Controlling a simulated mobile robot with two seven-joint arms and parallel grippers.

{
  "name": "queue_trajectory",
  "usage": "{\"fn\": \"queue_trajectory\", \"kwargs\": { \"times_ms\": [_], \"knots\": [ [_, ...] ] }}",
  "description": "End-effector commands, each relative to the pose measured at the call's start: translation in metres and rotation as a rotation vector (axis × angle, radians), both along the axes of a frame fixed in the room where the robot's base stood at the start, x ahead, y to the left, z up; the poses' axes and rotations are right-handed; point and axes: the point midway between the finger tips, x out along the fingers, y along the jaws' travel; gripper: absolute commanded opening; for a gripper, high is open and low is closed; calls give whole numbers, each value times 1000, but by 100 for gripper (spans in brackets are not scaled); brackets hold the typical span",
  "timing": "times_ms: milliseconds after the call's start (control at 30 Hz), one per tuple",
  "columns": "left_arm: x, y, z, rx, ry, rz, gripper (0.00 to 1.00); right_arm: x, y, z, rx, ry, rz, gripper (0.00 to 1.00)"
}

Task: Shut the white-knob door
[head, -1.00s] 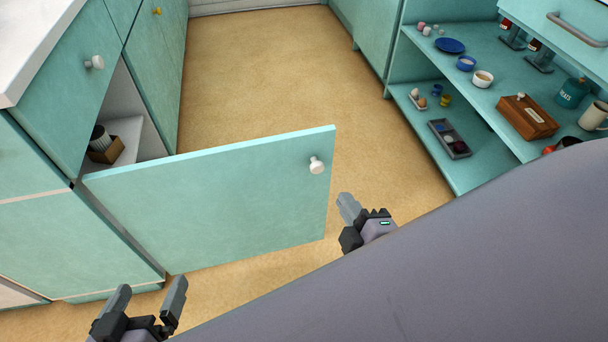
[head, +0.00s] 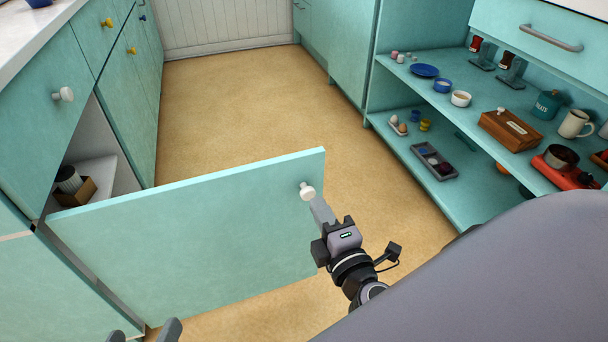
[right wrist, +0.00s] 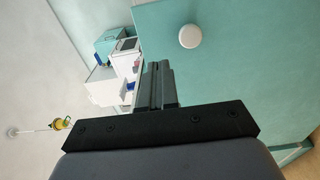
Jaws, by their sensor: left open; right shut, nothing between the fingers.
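The teal door (head: 190,235) stands wide open from the left cabinet, with its white knob (head: 307,191) near its upper free corner. My right gripper (head: 322,210) is shut and empty, with its fingertips just below and beside the knob in the head view; whether it touches the door I cannot tell. In the right wrist view the knob (right wrist: 190,36) is to the right of the shut fingers (right wrist: 157,85), on the door's face (right wrist: 235,75). My left gripper (head: 147,332) is open at the bottom edge, mostly cut off, in front of the door's lower left part.
The open cabinet shows a brown box (head: 75,190) inside. A drawer with another white knob (head: 64,94) is above it. Open shelves at right hold a wooden box (head: 510,130), a blue plate (head: 424,71) and a grey tray (head: 434,160). The floor (head: 240,90) between is clear.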

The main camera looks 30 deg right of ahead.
Motion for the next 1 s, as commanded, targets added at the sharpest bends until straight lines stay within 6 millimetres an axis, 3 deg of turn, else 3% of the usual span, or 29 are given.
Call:
{"fn": "queue_trajectory", "kwargs": {
  "times_ms": [300,500,1000],
  "knots": [
    [-1,10,3,58,-4,21,100,50,-10,2,-1,-2,-1,0],
    [0,12,4,76,-10,28,100,73,-15,0,-1,-1,-1,0],
    [-4,14,0,81,0,29,100,85,-17,0,0,0,-1,0]
  ]
}}
